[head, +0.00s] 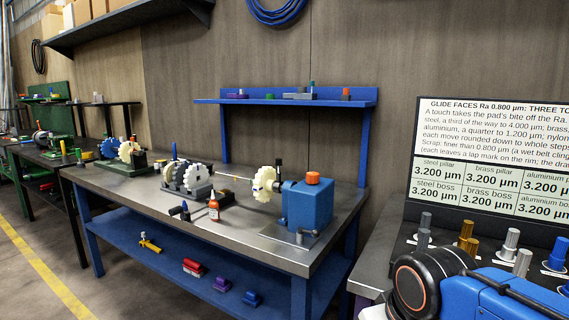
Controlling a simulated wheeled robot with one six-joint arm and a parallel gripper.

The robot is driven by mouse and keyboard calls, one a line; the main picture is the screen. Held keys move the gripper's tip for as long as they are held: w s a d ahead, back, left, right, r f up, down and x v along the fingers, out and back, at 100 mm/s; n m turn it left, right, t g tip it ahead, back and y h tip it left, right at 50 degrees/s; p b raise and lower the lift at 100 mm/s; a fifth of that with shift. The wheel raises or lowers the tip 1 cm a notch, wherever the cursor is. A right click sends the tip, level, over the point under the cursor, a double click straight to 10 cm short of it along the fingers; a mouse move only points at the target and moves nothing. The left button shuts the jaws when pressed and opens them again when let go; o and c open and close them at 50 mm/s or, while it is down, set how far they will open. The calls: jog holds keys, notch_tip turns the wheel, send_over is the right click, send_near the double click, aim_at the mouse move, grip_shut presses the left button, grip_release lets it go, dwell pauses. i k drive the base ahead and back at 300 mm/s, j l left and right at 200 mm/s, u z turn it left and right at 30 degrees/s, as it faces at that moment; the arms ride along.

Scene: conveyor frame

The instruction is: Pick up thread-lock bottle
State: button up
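My gripper is not in view.
A blue motor box (307,205) with an orange cap stands on the bench's right end, beside a cream gear (264,184). Small parts lie on the lower shelf (172,268). Metal pillars (511,243) stand by a sign (495,155) at right. Open floor (32,275) lies at left.

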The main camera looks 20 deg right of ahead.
aim_at(213, 205)
jog(key=j+z, duration=0.4)
jog(key=j, duration=0.15)
jog(key=j+z, duration=0.4)
jog(key=j, duration=0.2)
jog(key=j+z, duration=0.4)
jog(key=j, duration=0.45)
jog(key=k+l+z, duration=0.15)
jog(key=i+j, duration=0.05)
